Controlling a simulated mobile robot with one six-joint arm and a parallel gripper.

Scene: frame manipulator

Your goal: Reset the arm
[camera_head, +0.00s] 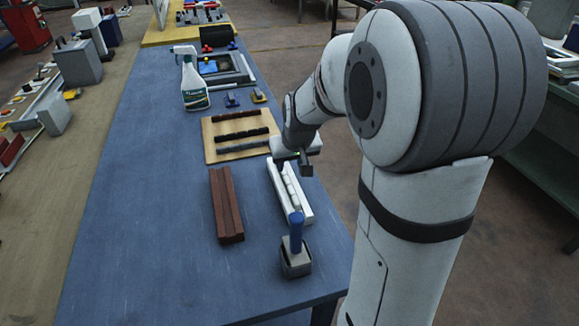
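My arm rises large on the right of the view and bends down to the left over the blue table (140,210). My gripper (306,170) hangs over the right side of the table, just above the far end of a white slotted block (273,178). It is small and partly turned away, so its fingers do not show clearly. I see nothing held in it. I cannot tell whether it touches the white block.
A brown grooved block (226,207) lies left of the white one. A blue-handled tool stands in a grey holder (296,262) in front. A wooden board (225,155) with dark strips, a spray bottle (194,84) and a grey tray (243,75) stand farther back. The table's left side is clear.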

